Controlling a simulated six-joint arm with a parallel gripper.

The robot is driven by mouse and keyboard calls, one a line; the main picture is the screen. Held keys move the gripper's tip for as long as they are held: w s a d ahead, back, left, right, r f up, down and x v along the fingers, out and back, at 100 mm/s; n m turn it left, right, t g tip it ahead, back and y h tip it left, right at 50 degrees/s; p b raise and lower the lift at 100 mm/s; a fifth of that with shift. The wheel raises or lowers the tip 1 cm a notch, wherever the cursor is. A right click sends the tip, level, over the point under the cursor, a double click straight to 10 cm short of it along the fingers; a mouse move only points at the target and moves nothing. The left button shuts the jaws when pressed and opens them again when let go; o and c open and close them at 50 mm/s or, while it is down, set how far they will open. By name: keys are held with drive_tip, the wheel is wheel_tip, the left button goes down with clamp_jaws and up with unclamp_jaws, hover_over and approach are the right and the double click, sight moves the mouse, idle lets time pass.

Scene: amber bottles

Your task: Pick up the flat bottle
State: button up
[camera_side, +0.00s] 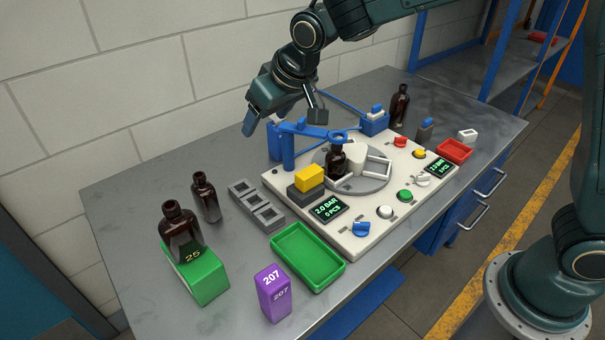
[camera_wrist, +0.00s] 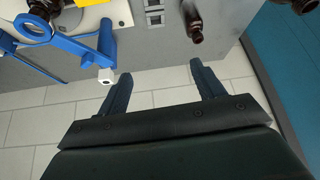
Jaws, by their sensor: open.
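Several amber bottles show; I cannot tell for certain which one is the flat bottle. A broad one (camera_side: 181,235) stands on a green block marked 25 (camera_side: 203,275). A slimmer one (camera_side: 206,198) stands behind it on the bench and also shows in the wrist view (camera_wrist: 193,22). Another (camera_side: 337,160) sits on the round plate of the white panel, its lower part partly hidden. One more (camera_side: 400,106) stands at the back right. My gripper (camera_side: 266,118) is raised behind the panel, apart from all bottles. In the wrist view, its jaws (camera_wrist: 161,82) are open and empty.
The white panel (camera_side: 355,240) carries knobs, displays and a blue arm with a ring (camera_side: 310,131) near my gripper. A grey slotted holder (camera_side: 257,205), green tray (camera_side: 307,258), purple box (camera_side: 273,292) and red tray (camera_side: 454,151) stand around it. The bench's left rear is clear.

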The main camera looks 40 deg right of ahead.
approach(205, 188)
drive_tip(key=shift+n, duration=0.3)
drive_tip(key=shift+x, duration=3.7)
drive_tip(key=shift+w+d, duration=0.15)
drive_tip(key=shift+d, duration=0.05)
drive_tip(key=shift+x, duration=2.55)
drive_tip(key=shift+a, duration=0.2)
drive_tip(key=shift+c, duration=0.2)
drive_tip(key=c, duration=1.1)
